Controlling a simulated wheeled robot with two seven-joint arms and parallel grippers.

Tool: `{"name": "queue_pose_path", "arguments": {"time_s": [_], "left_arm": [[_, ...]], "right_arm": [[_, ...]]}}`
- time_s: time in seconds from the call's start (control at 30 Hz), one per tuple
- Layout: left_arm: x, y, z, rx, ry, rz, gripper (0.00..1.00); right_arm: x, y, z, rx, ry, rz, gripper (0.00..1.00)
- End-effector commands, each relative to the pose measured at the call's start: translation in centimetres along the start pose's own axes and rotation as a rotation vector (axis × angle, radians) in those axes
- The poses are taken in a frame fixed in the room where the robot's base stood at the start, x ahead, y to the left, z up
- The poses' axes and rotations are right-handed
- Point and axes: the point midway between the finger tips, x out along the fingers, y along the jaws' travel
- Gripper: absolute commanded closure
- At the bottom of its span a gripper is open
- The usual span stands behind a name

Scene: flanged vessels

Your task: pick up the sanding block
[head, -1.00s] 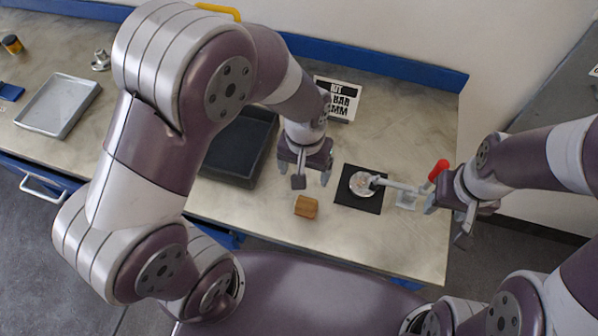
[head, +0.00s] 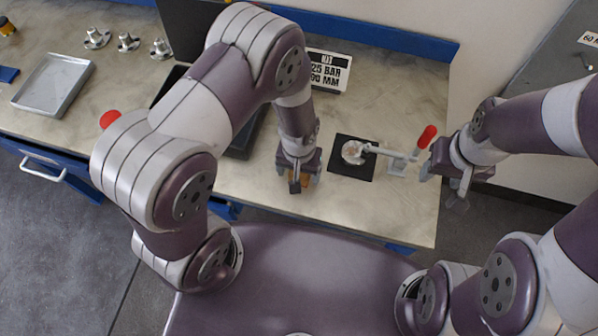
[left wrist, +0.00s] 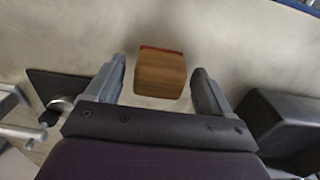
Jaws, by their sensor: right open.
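The sanding block, a wooden brown block with a thin red layer on one edge, shows in the left wrist view (left wrist: 160,76). In the head view it is mostly hidden behind my left gripper (head: 297,184). My left gripper is open, with one finger on each side of the block in the left wrist view (left wrist: 155,82) and visible gaps on both sides. How far the fingertips reach down beside the block I cannot tell. My right gripper (head: 444,185) is open and empty at the table's right edge.
A clamp with a red handle (head: 427,137) and a round metal part (head: 354,152) on a black mat (head: 352,171) are right of the block. A dark bin (left wrist: 285,125) is close by. A sign (head: 328,72), grey tray (head: 54,86) and metal flanges (head: 128,42) stand farther off.

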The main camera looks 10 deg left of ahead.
Motion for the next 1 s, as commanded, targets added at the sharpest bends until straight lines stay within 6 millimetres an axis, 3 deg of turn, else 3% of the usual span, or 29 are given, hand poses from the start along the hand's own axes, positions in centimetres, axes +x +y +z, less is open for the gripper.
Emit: {"name": "queue_pose_path", "arguments": {"time_s": [0.03,0.17,0.53,0.77,1.0], "left_arm": [[0.0,0.0,0.0,0.0,0.0,0.0,0.33],[0.0,0.0,0.0,0.0,-0.001,0.0,0.73],[-0.6,0.0,0.0,0.0,0.0,0.0,0.74],[-4.3,0.1,-0.1,0.001,0.005,0.002,0.74],[-7.2,5.7,-0.1,0.007,0.003,0.003,0.74]], "right_arm": [[0.0,0.0,0.0,0.0,0.0,0.0,0.48],[0.0,0.0,0.0,0.0,0.0,0.0,0.48],[0.1,0.0,0.0,0.0,0.0,0.0,0.48],[0.7,0.0,0.1,0.0,0.0,0.0,0.48],[1.9,0.0,0.2,0.0,0.0,0.0,0.48]]}}
